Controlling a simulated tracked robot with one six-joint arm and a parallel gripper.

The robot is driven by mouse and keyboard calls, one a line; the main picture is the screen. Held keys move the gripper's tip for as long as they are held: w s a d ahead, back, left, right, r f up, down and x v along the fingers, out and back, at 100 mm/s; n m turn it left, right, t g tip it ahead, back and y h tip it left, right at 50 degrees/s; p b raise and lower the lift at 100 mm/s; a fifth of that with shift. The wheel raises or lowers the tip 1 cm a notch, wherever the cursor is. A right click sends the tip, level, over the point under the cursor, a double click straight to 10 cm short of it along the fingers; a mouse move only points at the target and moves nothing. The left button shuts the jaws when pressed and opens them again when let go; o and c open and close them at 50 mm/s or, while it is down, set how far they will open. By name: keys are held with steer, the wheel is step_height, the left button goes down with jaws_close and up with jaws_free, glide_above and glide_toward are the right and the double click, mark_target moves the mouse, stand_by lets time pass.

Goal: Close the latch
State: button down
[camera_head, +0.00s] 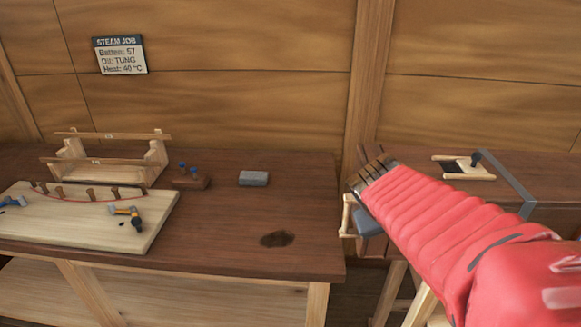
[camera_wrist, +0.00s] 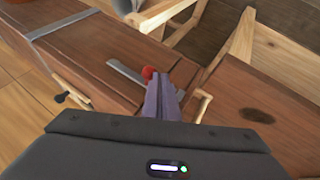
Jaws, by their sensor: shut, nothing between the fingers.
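A pale wooden handle (camera_wrist: 203,106) stands right of the fingers. In the head view my gripper (camera_head: 370,172) is at the box's left end, and my red-sleeved arm hides the latch and much of the box (camera_head: 500,190).
A grey strap (camera_head: 505,180) crosses the box. The bench's right part is mostly clear. A sign (camera_head: 119,55) hangs on the wall.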

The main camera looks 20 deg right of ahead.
steer(key=s+a+r, duration=0.1)
steer(key=a+r, duration=0.3)
steer(key=a, duration=0.6)
steer(key=shift+s+a+r, duration=0.15)
steer(key=shift+a+r, duration=0.1)
steer(key=shift+a, duration=0.1)
stand_by(0.8)
steer(key=s+a+f+n+t+y, duration=0.1)
steer(key=s+a+f+y, duration=0.1)
steer(key=a, duration=0.4)
steer(key=s+a+f+n+t+y, duration=0.1)
steer(key=s+a+f+y, duration=0.1)
steer(key=a, duration=0.4)
steer(key=shift+s+f+y, duration=0.35)
steer(key=shift+s+y, duration=0.4)
steer(key=shift+y, duration=0.45)
